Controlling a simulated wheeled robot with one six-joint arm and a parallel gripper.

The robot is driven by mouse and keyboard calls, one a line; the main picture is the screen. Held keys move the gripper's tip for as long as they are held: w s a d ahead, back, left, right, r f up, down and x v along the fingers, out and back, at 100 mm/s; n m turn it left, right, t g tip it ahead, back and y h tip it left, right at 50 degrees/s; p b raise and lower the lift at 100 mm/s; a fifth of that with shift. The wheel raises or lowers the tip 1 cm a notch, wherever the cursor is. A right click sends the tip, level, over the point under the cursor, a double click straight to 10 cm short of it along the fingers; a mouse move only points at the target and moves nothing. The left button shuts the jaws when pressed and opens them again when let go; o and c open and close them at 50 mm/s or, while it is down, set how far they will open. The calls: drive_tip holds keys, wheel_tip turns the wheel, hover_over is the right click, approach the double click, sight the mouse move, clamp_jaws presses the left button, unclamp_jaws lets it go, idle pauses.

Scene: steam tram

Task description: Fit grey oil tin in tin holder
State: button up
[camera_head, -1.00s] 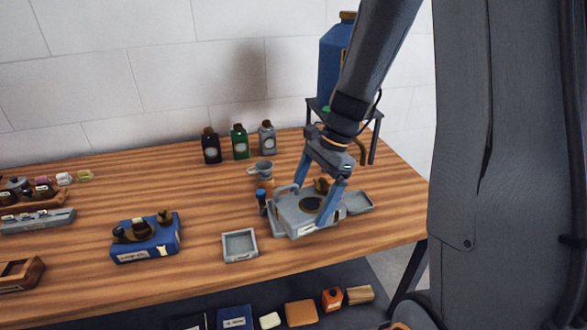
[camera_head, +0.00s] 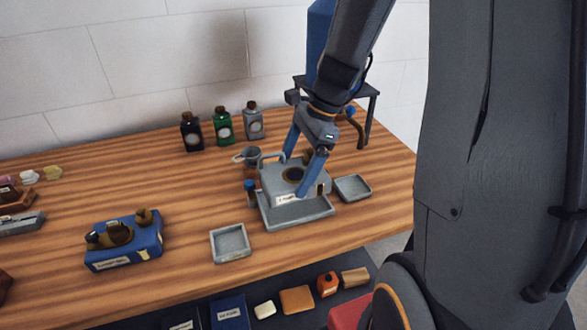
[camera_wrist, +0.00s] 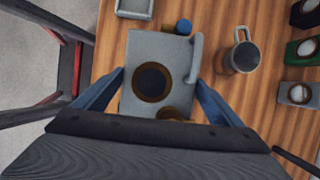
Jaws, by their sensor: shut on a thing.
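The grey oil tin (camera_head: 272,180) is box-shaped, with a dark round opening on top, a side handle and a pale front label. My gripper (camera_head: 295,177) is shut on it, one blue finger on each side. The wrist view shows the tin (camera_wrist: 139,48) between both fingers (camera_wrist: 160,78). A shallow grey rimmed tray (camera_head: 297,217), which looks like the tin holder, lies under and in front of the tin. The tin appears upright at or above the tray's back part. Its underside is hidden, so I cannot tell whether it touches the tray.
Small grey trays stand right (camera_head: 352,188) and left (camera_head: 230,243). A blue-capped item (camera_head: 250,188) and a metal jug (camera_head: 249,157) are close on the left. Black, green and grey bottles (camera_head: 253,122) stand behind. A blue box (camera_head: 125,243) is farther left. Bare tabletop lies between.

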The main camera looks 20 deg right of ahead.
sight(306, 161)
drive_tip(key=shift+f+b, duration=0.3)
drive_tip(key=shift+f, duration=0.05)
wheel_tip(306, 161, down, 2)
drive_tip(key=shift+f+b, duration=0.2)
drive_tip(key=shift+b, duration=1.05)
drive_tip(key=shift+f, duration=0.5)
drive_tip(key=shift+p, duration=0.7)
drive_tip(key=shift+a+f, duration=0.1)
drive_tip(key=shift+f, duration=0.8)
idle(1.8)
drive_tip(key=o, duration=1.1)
drive_tip(key=shift+v, duration=3.9)
